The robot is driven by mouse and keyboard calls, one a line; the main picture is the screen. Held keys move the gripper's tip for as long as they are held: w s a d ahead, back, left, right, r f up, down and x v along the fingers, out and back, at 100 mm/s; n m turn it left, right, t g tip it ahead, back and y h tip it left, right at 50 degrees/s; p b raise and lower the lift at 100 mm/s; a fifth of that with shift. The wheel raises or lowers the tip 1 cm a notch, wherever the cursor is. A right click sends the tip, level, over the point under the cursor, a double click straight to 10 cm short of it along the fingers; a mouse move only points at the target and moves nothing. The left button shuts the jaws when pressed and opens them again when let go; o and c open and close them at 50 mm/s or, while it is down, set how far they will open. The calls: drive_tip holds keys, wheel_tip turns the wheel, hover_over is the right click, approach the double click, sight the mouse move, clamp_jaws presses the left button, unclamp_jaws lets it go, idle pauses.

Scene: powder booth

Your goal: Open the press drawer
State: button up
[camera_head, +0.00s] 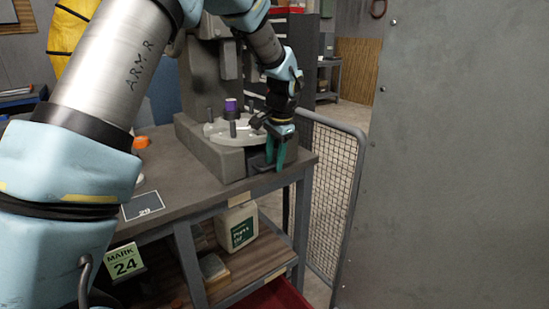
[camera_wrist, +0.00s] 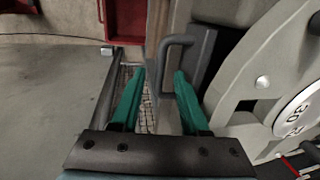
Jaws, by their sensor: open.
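The grey press (camera_head: 215,152) stands on the bench, with a round plate on its base. Its base also shows on the right of the wrist view (camera_wrist: 233,85). A dark drawer front (camera_wrist: 204,62) with a grey bar handle (camera_wrist: 163,68) sits at its side in the wrist view, and the drawer looks shut. My gripper (camera_head: 272,160) is at the front right corner of the press. In the wrist view its two green fingers (camera_wrist: 158,74) are open, and the handle lies between their tips in the picture. I cannot tell whether they touch it.
The bench (camera_head: 182,185) carries the press. A mesh barrier (camera_head: 332,180) stands close to the right of my gripper, with a large grey panel (camera_head: 455,150) beyond. A white jug (camera_head: 237,227) is on the lower shelf. A red bin (camera_head: 275,296) is below.

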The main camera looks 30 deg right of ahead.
drive_tip(key=shift+c, duration=0.2)
clamp_jaws()
idle(1.1)
